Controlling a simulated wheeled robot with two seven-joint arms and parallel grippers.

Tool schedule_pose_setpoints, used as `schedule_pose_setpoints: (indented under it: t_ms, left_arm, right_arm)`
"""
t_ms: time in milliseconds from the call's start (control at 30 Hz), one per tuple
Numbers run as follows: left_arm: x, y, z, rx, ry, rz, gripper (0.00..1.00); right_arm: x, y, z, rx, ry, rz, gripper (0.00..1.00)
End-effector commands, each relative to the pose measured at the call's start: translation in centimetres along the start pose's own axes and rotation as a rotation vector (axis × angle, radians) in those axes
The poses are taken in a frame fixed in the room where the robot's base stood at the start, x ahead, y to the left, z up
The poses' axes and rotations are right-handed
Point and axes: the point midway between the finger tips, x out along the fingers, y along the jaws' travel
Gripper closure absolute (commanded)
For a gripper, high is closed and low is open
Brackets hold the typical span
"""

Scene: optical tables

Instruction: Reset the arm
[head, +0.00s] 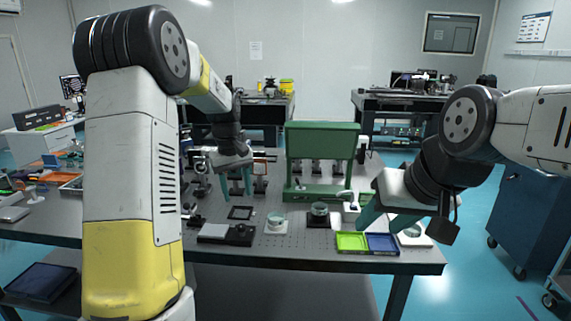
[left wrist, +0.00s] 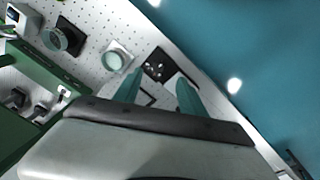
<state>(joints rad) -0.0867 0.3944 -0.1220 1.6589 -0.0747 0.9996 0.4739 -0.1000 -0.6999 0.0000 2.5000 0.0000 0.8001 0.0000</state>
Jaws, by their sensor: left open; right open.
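My left gripper (head: 236,192) hangs with its teal fingers apart, above the back-left part of the perforated optical table (head: 290,252). It holds nothing. In the left wrist view, the two fingers of my left gripper (left wrist: 157,95) are spread, with the table surface and a dark square frame behind them. My right gripper (head: 385,215) is over the right side of the table, close to the colored trays. Its teal fingers point down and left, with nothing seen between them. My arm links cover part of the left of the table.
A green stand (head: 322,150) rises at the back middle. A green tray (head: 352,242) and blue tray (head: 382,244) lie at the front right. Round pieces on a white base (head: 275,224) and a dark base (head: 320,213) stand mid-table. A grey-black device (head: 228,234) sits front left.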

Motion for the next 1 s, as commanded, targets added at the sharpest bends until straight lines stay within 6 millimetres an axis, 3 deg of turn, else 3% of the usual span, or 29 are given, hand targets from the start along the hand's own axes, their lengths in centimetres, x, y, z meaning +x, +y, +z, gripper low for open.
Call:
schedule_pose_setpoints:
  t_ms: [33,200,400,533,700,833,1000]
  left_arm:
    - [-2.4,-0.5,1.5,0.027,0.024,0.029,0.51]
    - [-7.8,-2.0,7.0,0.14,0.1,0.107,0.51]
    - [-11.9,-4.2,14.2,0.276,0.204,0.18,0.51]
    - [-13.1,-5.8,18.9,0.365,0.279,0.212,0.51]
    - [-13.1,-7.4,23.8,0.458,0.363,0.236,0.51]
    - [-12.7,-8.1,25.8,0.501,0.403,0.242,0.51]
    - [-12.5,-8.4,26.6,0.52,0.418,0.243,0.51]
  right_arm:
    - [0.0,0.0,0.0,0.0,0.0,0.0,0.51]
    - [0.0,0.0,0.0,0.0,0.0,0.0,0.51]
    - [0.0,0.0,0.0,0.0,0.0,0.0,0.51]
    - [0.0,0.0,0.0,0.0,0.0,0.0,0.51]
    - [0.0,0.0,0.0,0.0,0.0,0.0,0.51]
    - [0.0,0.0,0.0,0.0,0.0,0.0,0.51]
    - [0.0,0.0,0.0,0.0,0.0,0.0,0.51]
